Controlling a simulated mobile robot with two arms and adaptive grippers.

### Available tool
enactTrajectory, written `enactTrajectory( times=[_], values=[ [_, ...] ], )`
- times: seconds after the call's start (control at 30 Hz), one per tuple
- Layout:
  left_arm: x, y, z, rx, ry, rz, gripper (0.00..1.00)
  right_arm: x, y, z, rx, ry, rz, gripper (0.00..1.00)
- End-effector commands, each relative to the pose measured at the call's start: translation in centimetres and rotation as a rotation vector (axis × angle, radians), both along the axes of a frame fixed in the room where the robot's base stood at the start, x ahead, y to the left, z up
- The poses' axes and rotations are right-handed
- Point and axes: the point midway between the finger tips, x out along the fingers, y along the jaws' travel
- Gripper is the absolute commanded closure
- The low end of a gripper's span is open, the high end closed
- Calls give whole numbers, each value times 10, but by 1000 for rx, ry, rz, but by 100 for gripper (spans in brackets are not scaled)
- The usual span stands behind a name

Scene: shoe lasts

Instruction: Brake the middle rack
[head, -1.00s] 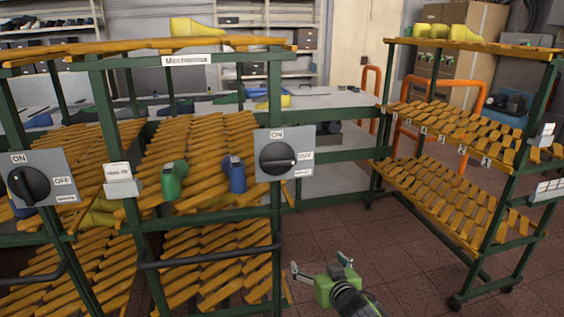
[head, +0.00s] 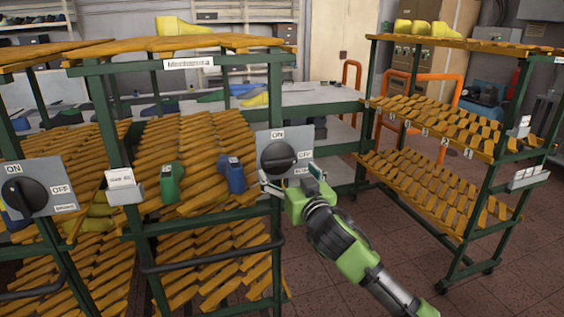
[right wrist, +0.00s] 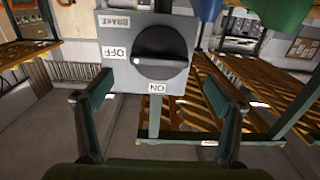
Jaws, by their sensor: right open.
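The middle rack (head: 182,54) is a green frame with slanted orange slat shelves and a name sign on its top bar. A grey switch box (head: 301,138) on its right post carries a black rotary knob (head: 279,157) and the labels ON and OFF. In the right wrist view the knob (right wrist: 162,52) appears upside down; its white mark is beside OFF, and a BRAKE label (right wrist: 115,21) shows. My right gripper (head: 288,184) is open and empty, just below and in front of the knob, its fingers apart from it. My left gripper is out of view.
Another switch box (head: 60,178) with a knob is on the left rack. A green last (head: 172,183) and a blue last (head: 231,174) sit on the middle rack. A black handle bar (head: 213,257) crosses below. Another rack (head: 480,150) stands right, with open floor between.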

Motion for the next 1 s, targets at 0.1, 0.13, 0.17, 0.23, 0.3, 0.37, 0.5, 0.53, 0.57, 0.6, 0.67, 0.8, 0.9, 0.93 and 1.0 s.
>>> enactTrajectory(
  times=[0.1, 0.13, 0.17, 0.23, 0.3, 0.37, 0.5, 0.53, 0.57, 0.6, 0.67, 0.8, 0.9, 0.93, 1.0],
  values=[
    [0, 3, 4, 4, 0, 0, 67, 19, 6, 2, 0, 0, -1, 14],
    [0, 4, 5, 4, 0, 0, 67, 23, 7, 1, 0, 1, -2, 14],
    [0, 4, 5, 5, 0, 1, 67, 27, 8, 2, 0, 0, -1, 14],
    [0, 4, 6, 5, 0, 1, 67, 35, 11, 1, 0, 1, -1, 14],
    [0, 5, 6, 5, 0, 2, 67, 41, 13, 1, 0, 0, -1, 14],
    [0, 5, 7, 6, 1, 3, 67, 45, 14, 0, 1, 0, -2, 14],
    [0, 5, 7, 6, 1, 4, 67, 51, 16, 0, 1, -1, 0, 14],
    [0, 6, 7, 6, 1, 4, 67, 51, 17, 0, 0, -1, 0, 14],
    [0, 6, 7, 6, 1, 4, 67, 51, 17, 0, 1, -1, 0, 14],
    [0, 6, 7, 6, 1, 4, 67, 52, 17, 0, 0, -1, 0, 14],
    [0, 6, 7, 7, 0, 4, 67, 52, 17, 0, 1, -1, 0, 14],
    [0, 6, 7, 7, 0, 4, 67, 52, 17, 0, 1, 0, 0, 14],
    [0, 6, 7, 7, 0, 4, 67, 52, 16, 0, 1, 0, 0, 37],
    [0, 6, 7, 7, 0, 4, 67, 52, 16, 0, 1, 0, 0, 45],
    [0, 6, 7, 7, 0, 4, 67, 52, 16, 0, 1, 0, 0, 52]
  ],
)
